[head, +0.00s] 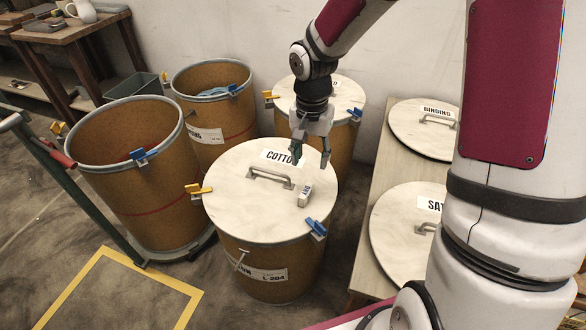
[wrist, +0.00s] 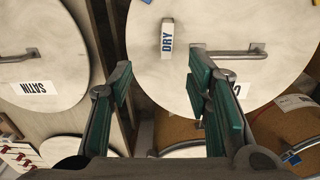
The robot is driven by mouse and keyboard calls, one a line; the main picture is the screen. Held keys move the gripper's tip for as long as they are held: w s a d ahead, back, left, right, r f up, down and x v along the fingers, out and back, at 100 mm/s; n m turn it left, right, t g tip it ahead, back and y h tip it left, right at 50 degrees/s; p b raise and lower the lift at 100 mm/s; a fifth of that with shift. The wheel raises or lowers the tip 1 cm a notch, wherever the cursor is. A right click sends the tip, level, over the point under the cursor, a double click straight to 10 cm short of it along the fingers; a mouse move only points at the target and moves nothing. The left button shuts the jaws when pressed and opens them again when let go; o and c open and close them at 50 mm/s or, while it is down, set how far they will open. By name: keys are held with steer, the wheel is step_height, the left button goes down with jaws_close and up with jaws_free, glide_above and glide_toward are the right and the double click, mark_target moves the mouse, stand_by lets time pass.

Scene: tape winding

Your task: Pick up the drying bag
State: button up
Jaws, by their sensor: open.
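The drying bag (head: 305,194) is a small pale packet on the round lid (head: 237,212) of the drum labelled cotton, right of the lid's handle. In the wrist view the bag (wrist: 167,38) shows the blue word DRY and lies beyond the fingertips, roughly between their lines. My gripper (head: 311,158) is open and empty, pointing down above the back right part of the lid, apart from the bag. Its green-padded fingers (wrist: 160,78) are spread wide in the wrist view.
The lid's metal handle (head: 270,177) is close to the bag. Blue clamp (head: 316,228) and yellow clamp (head: 198,190) sit on the rim. Two open drums (head: 130,170) stand left, a lidded drum (head: 340,100) behind. A bench (head: 366,240) with lids labelled satin and binding is right.

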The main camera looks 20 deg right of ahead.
mark_target(306, 190)
steer(key=f+b, duration=0.1)
steer(key=f, duration=0.2)
steer(key=w+f, duration=0.1)
steer(key=f, duration=0.2)
steer(key=f+b, duration=0.1)
steer(key=f, duration=0.2)
steer(key=shift+w+a+f+b, duration=0.2)
steer(key=shift+w+f+b, duration=0.1)
steer(key=shift+f+b, duration=0.1)
steer(key=shift+s+d+f+b, duration=0.1)
steer(key=shift+f+b, duration=0.45)
steer(key=shift+f, duration=0.8)
steer(key=shift+s+f+b, duration=0.1)
steer(key=shift+f+b, duration=0.45)
steer(key=shift+f, duration=0.75)
steer(key=shift+c, duration=0.2)
jaws_close()
